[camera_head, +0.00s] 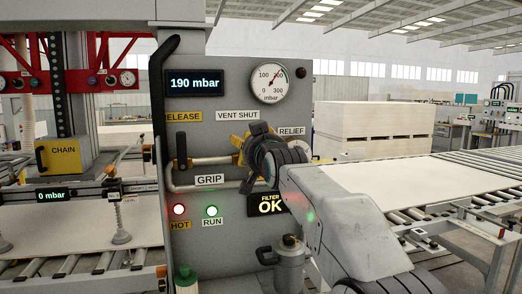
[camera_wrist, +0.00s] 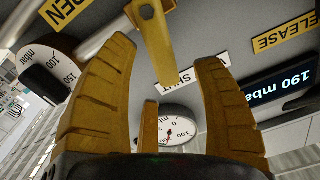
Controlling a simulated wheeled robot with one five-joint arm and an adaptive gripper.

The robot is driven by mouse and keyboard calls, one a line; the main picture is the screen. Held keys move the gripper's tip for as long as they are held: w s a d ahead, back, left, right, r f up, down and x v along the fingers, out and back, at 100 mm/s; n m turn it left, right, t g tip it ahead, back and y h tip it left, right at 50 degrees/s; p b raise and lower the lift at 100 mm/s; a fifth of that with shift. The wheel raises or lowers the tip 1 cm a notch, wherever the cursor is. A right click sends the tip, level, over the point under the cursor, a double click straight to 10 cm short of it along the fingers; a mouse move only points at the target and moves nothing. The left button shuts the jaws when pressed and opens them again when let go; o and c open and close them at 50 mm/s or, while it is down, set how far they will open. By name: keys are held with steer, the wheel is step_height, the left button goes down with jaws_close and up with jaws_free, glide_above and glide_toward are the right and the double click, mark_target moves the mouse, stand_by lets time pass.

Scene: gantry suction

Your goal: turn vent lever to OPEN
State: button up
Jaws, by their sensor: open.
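In the wrist view, the yellow vent lever (camera_wrist: 158,48) comes from a pivot at the top edge and reaches between my fingers. It does not appear to touch either finger. My gripper (camera_wrist: 170,62) is open, with one yellow finger on each side of the lever. In the head view, my gripper (camera_head: 244,147) is at the grey panel below the VENT SHUT sign (camera_head: 237,115); my wrist hides most of the lever there.
The panel carries a 190 mbar display (camera_head: 195,83), a round gauge (camera_head: 270,83), a black handle (camera_head: 181,150) and a pale pipe (camera_head: 205,161) beside my gripper. A FILTER OK display (camera_head: 268,204) is below. A roller conveyor with a board (camera_head: 410,180) lies to the right.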

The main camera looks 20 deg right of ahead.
steer(key=s, duration=0.9)
steer(key=shift+s, duration=0.15)
